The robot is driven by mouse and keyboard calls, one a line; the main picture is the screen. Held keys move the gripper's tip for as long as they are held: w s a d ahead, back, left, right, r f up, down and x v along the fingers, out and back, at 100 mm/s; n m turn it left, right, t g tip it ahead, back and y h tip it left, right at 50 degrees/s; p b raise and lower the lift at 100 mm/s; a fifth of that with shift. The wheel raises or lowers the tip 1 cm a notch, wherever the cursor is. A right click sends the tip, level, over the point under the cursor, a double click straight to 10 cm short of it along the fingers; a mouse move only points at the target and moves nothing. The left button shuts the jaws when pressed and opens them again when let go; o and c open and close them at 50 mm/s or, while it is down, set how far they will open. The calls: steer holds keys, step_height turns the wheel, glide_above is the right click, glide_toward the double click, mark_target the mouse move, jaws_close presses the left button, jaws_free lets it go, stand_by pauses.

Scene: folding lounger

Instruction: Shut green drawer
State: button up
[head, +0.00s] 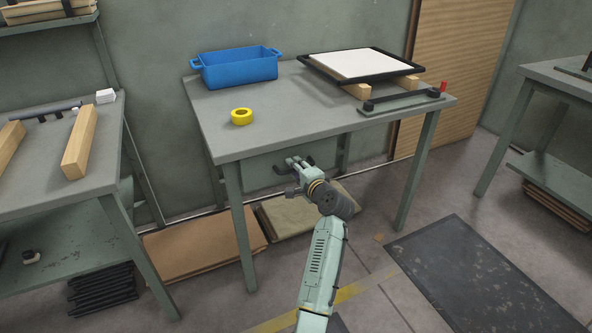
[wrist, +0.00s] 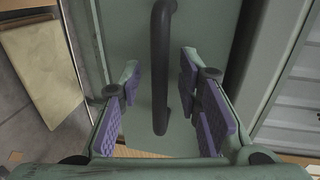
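The green drawer (head: 262,169) is under the grey table's front edge in the head view, partly hidden behind my gripper (head: 296,176). I cannot tell how far out it stands. Its dark handle (wrist: 160,70) runs lengthwise through the middle of the wrist view, against the green drawer front (wrist: 205,25). My gripper is open, with purple-padded fingers on both sides of the handle. Gaps show between the pads and the handle, so it is not gripped.
On the table (head: 290,115) are a blue bin (head: 238,70), yellow tape (head: 241,117) and a framed white panel (head: 362,63). Table legs stand either side of the drawer. Flat brown packages (head: 205,243) lie below. A dark mat (head: 490,275) lies on the floor.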

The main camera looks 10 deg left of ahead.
steer(key=v, duration=1.2)
